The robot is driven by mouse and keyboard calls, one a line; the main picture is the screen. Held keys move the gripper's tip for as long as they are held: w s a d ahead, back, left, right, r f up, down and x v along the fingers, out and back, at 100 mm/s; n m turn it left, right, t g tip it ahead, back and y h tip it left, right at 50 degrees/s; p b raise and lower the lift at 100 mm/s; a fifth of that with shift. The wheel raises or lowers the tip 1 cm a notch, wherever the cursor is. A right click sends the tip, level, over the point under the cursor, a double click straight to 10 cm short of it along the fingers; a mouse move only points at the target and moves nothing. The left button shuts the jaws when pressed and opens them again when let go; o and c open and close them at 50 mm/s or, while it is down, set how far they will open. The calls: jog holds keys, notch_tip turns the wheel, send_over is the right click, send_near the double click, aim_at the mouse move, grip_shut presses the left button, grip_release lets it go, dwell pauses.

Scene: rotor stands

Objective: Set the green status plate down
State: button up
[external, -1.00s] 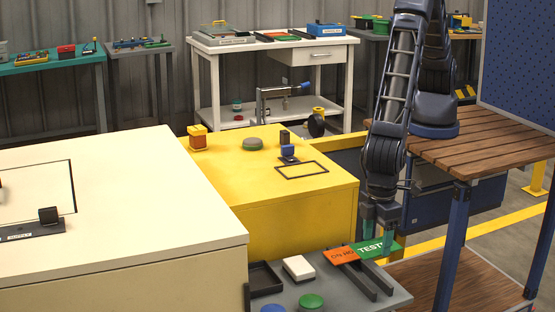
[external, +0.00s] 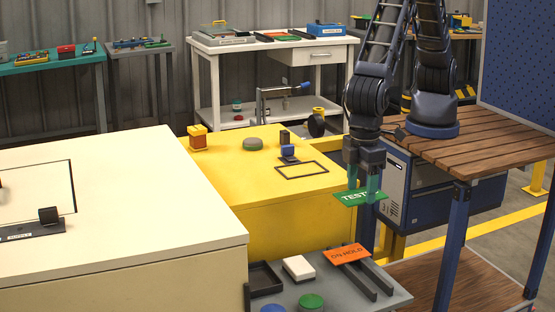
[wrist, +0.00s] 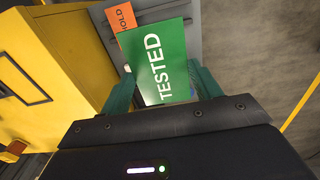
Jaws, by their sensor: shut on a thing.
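The green status plate (external: 354,198) reads "TESTED" in the wrist view (wrist: 158,62), where its lettering runs up the plate. My gripper (external: 364,190) is shut on the plate and holds it in the air, above and behind the grey bench. In the wrist view my fingers (wrist: 165,88) lie on both sides of the plate. An orange plate (external: 346,254) reading "ON HOLD" rests on dark rails on the grey bench, below the green plate. Part of it shows beyond the green plate in the wrist view (wrist: 122,18).
The grey bench (external: 395,297) also bears a black tray (external: 266,278), a white block (external: 299,268), and blue and green round pieces. The yellow cabinet top (external: 240,190) has a black outlined rectangle (external: 302,170) with bare surface inside. A cream cabinet (external: 150,190) stands left; a wooden table (external: 490,148) stands right.

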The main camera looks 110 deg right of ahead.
jog(key=w+d+r, duration=0.3)
jog(key=w+d, duration=0.3)
jog(key=d, duration=0.4)
jog(key=w+d+r, duration=0.4)
jog(key=w+d, duration=0.1)
jog(key=d, duration=0.4)
notch_tip(320, 180, up, 6)
send_over(238, 169)
notch_tip(238, 169, down, 19)
jog(key=shift+f, duration=0.1)
jog(key=o, duration=1)
jog(key=shift+f, duration=0.1)
